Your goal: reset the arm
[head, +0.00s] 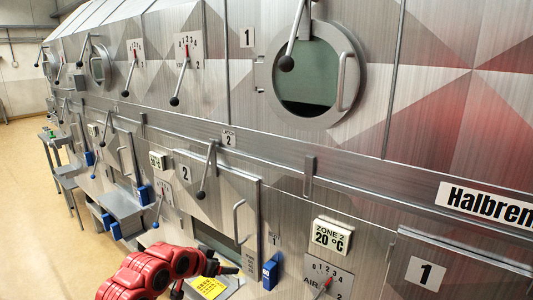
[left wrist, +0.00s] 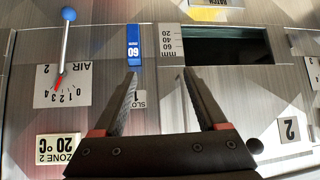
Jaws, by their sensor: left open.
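My left arm is red and reaches in from the bottom of the head view. Its dark gripper (head: 226,270) is in front of the lower wall of the dryer hood (head: 350,165). In the left wrist view the left gripper (left wrist: 160,78) has its two fingers well apart, with nothing between them. I cannot tell how far the fingertips are from the panel. My right gripper is in neither view.
A blue handle (head: 270,275) sits right of my gripper, and a yellow label (head: 208,287) lies just below it. A ZONE 2 display (head: 332,236) and an AIR dial (head: 326,281) are further right. Levers jut from the wall. Open floor (head: 30,200) lies left.

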